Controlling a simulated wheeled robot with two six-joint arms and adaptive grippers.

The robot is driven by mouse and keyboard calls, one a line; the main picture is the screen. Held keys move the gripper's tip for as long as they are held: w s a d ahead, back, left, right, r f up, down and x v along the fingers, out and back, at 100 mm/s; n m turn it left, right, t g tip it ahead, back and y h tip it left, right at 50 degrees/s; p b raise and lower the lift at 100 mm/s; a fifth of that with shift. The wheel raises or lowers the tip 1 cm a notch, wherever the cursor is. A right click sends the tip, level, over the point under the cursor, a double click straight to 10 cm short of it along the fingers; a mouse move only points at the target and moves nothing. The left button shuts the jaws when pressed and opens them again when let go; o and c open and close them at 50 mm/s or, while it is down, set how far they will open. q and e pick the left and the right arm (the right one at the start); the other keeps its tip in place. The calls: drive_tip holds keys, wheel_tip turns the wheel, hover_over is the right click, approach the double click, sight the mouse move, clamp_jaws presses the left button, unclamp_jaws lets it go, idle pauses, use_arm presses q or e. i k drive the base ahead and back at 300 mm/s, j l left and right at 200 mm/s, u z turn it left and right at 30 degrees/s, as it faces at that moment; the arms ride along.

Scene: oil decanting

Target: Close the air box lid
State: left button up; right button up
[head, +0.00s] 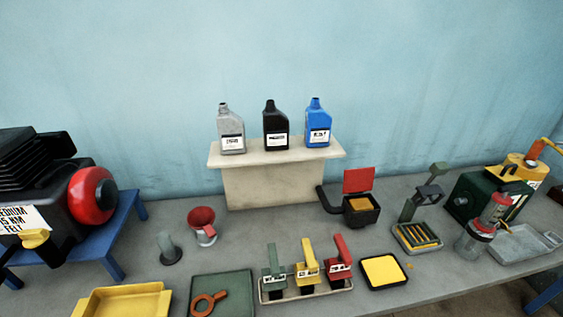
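The air box (362,217) is a small black box with a black pipe at its left, standing on the grey table right of the raised shelf. Its red lid (358,180) stands open, upright at the back of the box. An orange-yellow piece (359,203) shows inside the open box. Neither of my grippers is in view, and nothing touches the lid.
Grey, black and blue bottles stand on the pale shelf (275,185). In front are a tray of green, yellow and red handled items (305,290) and a black tray with a yellow pad (384,271). A pencil-like tray (418,238) lies right of the box.

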sight(358, 179)
drive_tip(key=l, duration=0.55)
drive_tip(key=i+l, duration=0.1)
drive_tip(key=l, duration=0.45)
drive_tip(key=l+u, duration=0.4)
drive_tip(key=k+l+u, duration=0.1)
drive_tip(key=l+u, duration=0.25)
drive_tip(key=l, duration=0.25)
